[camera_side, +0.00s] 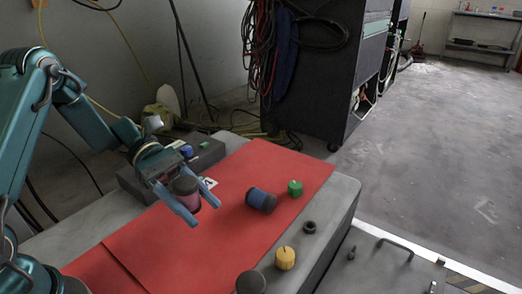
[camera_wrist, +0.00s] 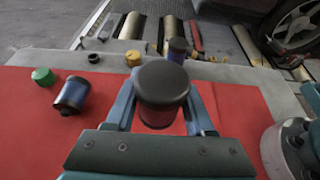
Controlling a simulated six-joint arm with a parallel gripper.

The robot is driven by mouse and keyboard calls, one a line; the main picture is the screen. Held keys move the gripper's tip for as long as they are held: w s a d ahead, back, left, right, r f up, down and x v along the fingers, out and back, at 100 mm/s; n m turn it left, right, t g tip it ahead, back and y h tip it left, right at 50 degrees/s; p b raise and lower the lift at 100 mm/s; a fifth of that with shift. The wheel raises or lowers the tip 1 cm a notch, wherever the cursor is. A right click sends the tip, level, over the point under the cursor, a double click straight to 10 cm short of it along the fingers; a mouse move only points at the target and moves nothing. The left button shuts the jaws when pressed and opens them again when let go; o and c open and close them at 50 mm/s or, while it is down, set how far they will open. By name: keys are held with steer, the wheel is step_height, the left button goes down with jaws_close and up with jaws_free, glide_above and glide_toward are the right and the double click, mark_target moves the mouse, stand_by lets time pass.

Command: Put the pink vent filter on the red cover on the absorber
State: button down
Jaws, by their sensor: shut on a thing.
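The pink vent filter (camera_side: 184,200), a short cylinder with a dark cap, is between the fingers of my gripper (camera_side: 204,212). My gripper is shut on it, and the filter looks upright. In the wrist view the dark cap of the filter (camera_wrist: 163,82) fills the middle, with a little pink below it. The red cover (camera_side: 160,232) is a flat red sheet on the grey absorber (camera_side: 342,198). The filter is over the left part of the cover in the side view; I cannot tell whether its base touches it.
A blue cylinder with dark ends (camera_side: 261,199) lies on the cover. A green knob (camera_side: 295,188) is near the cover's edge. A black ring (camera_side: 309,227), a yellow knob (camera_side: 285,258) and a dark-topped cylinder (camera_side: 250,283) stand along the bare grey edge. The cover's near part is clear.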

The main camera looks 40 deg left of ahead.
glide_above(229, 258)
step_height(229, 258, down, 4)
steer(key=shift+d+r, duration=0.1)
steer(key=shift+r, duration=0.05)
steer(key=shift+f, duration=2)
steer(key=shift+f, duration=0.1)
steer(key=shift+c, duration=1.3)
jaws_free()
